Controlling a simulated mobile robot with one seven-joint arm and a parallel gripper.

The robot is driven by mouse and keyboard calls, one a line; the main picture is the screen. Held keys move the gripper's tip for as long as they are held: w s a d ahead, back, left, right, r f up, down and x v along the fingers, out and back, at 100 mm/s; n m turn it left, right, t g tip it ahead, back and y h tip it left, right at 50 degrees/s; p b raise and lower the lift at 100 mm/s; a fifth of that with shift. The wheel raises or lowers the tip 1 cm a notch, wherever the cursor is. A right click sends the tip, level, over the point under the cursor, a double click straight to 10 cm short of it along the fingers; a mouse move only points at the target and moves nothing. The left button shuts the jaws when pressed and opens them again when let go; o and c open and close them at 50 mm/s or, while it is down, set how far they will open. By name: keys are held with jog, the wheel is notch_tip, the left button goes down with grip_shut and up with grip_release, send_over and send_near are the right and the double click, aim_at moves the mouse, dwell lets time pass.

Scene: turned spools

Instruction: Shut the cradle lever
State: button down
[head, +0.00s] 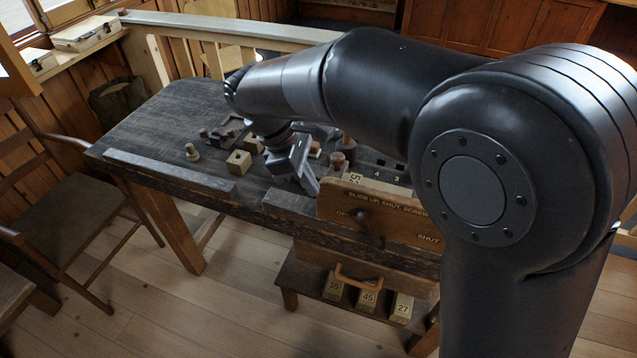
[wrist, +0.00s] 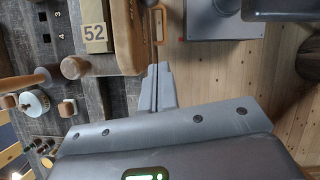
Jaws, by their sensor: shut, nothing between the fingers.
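The cradle's front board (head: 400,222) carries the words SLIDE UP, SHUT, SCREW, with part of OPEN at its left and SHUT at its lower right. A dark lever (head: 364,217) is on the board's face, its upper end beside the OPEN lettering. My gripper (head: 312,188) is just left of the board, pointing down, apart from the lever. In the wrist view, my gripper's fingers (wrist: 157,78) are together and empty. They lie below the brown board edge (wrist: 126,38), and the lever cannot be made out clearly there.
A block marked 52 (wrist: 96,38) stands behind the board. Wooden blocks (head: 239,162) and turned pieces (head: 192,152) stand on the dark bench (head: 140,125). A low shelf with a handle (head: 366,278) and numbered blocks (head: 367,298) is under the bench front. The bench's left part is mostly clear.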

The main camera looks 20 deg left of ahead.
jog(key=x, duration=0.7)
jog(key=shift+s+d+f, duration=0.1)
jog(key=shift+f, duration=0.15)
jog(key=d, duration=0.2)
jog(key=shift+w+d+r, duration=0.2)
jog(key=shift+w+d, duration=0.05)
jog(key=shift+w, duration=0.05)
jog(key=shift+w+d+r, duration=0.1)
jog(key=shift+w+d, duration=0.05)
jog(key=shift+d, duration=0.55)
